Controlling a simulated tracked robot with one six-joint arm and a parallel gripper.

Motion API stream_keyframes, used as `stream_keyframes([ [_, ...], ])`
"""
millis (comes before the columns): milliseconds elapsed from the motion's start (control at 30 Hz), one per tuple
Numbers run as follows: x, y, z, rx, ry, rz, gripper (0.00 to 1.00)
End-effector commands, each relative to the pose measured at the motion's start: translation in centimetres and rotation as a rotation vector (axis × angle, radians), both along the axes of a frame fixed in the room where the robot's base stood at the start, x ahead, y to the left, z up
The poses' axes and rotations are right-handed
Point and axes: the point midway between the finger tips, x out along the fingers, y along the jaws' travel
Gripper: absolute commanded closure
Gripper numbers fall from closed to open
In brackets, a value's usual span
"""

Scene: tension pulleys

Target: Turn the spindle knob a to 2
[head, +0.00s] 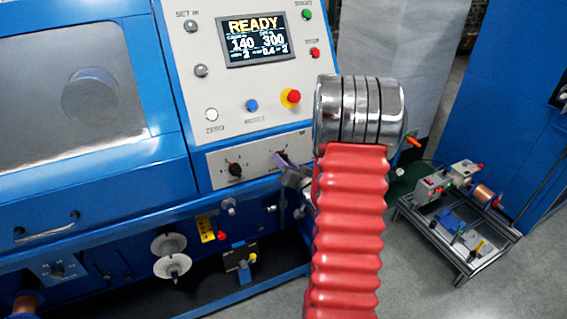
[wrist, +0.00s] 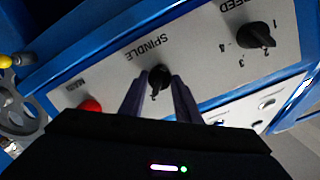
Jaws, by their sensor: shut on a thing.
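The spindle knob (wrist: 158,76) is a small black knob on the pale panel under the label SPINDLE, which reads upside down in the wrist view. My gripper (wrist: 157,86) has its two dark fingers on either side of the knob and is shut on it. The fingers and the gripper body hide part of the knob and any marks below it, so its setting cannot be read. In the head view my gripper (head: 288,166) is at the right part of the lower panel (head: 214,182), and the knob is mostly hidden there.
A second black knob (wrist: 257,36), labelled SPEED with numbers around it, is to the right in the wrist view. A red MAIN knob (wrist: 90,105) is close on the left. The display (head: 257,39) reads READY. A small cart (head: 455,235) stands at the right.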

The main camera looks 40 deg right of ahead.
Motion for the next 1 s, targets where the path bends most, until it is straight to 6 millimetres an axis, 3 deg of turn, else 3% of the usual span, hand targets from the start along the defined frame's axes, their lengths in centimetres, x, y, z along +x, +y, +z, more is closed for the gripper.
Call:
stream_keyframes([
  [100, -0.2, 0.1, -0.5, 0.008, 0.011, -0.003, 0.93],
  [133, -0.2, 0.1, -0.5, 0.008, 0.011, -0.003, 0.70],
  [400, -0.1, 0.0, -0.3, 0.003, 0.005, -0.002, 0.52],
  [767, -0.5, 0.1, 0.0, 0.000, 0.002, -0.001, 0.52],
  [1000, -3.2, 0.9, 0.3, 0.000, 0.002, -0.002, 0.52],
])
